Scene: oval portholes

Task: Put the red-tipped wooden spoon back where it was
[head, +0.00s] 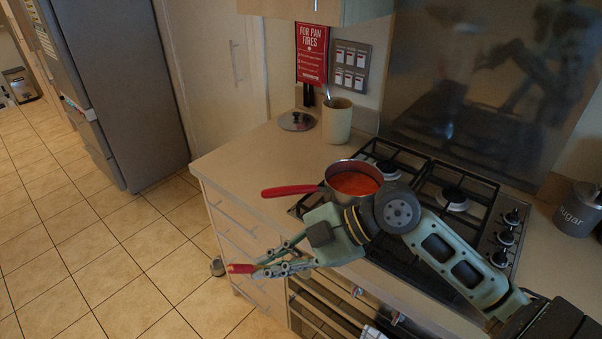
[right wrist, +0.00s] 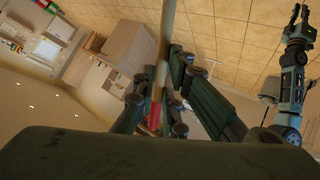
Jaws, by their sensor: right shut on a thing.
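My right gripper (head: 262,268) is shut on the red-tipped wooden spoon. It reaches left past the counter front, over the floor. In the head view only the spoon's red end (head: 240,268) shows clearly at the fingertips. In the right wrist view a pale wooden shaft (right wrist: 167,40) runs up from between the fingers, with red (right wrist: 155,112) lower down.
A red-handled saucepan (head: 353,182) of red sauce sits on the gas hob (head: 455,212), just behind my right wrist. A lid (head: 296,121) lies left of the pot. A sugar tin (head: 577,212) stands far right. Bare counter (head: 245,160) lies left of the hob.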

